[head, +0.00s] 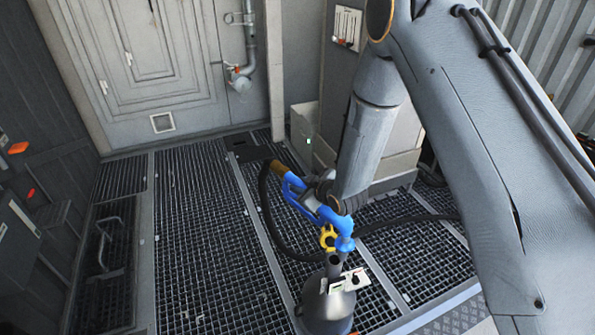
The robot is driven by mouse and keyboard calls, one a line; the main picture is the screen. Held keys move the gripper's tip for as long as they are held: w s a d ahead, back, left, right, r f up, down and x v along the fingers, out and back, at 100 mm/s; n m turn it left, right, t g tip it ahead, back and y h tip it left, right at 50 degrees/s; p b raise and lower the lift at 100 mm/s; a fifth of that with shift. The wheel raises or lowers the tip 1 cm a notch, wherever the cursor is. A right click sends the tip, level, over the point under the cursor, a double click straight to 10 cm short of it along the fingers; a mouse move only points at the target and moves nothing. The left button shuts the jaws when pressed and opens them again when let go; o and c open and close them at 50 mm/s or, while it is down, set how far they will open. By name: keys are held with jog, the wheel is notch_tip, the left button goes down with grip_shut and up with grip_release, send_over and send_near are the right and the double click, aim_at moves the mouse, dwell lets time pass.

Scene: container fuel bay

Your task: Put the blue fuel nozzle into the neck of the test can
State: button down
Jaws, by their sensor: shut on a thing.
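My gripper (322,192) is shut on the blue fuel nozzle (306,200), near its middle. The nozzle's brown hose end (278,167) is up to the left, and its spout end (345,243) bends downward at the lower right. The grey metal test can (327,304) stands upright below, with its narrow neck (336,264) directly under the spout end. A yellow part (327,236) shows just beside the spout, above the neck. Spout and neck overlap in the picture; I cannot tell whether the tip is inside the neck or just above it.
A black hose (272,222) loops from the nozzle around behind the can and off to the right. The grating floor (195,240) to the left is clear. A grey cabinet (395,140) stands behind my arm.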

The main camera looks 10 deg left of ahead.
aim_at(293, 178)
jog(key=a, duration=0.1)
jog(key=w+a+r, duration=0.1)
jog(key=a, duration=0.1)
jog(key=shift+w+a+r+n+y, duration=0.1)
jog(key=shift+w+r+n+y, duration=0.15)
jog(key=shift+n+y, duration=0.15)
jog(key=shift+d+f+b, duration=0.2)
jog(key=shift+f+b, duration=0.8)
jog(key=shift+f, duration=0.5)
jog(key=shift+f+b, duration=0.5)
jog(key=shift+f, duration=0.4)
jog(key=shift+s+f, duration=0.1)
jog(key=shift+f, duration=0.2)
jog(key=shift+f, duration=0.1)
jog(key=shift+f+b, duration=0.15)
jog(key=shift+b, duration=0.2)
jog(key=shift+f, duration=0.1)
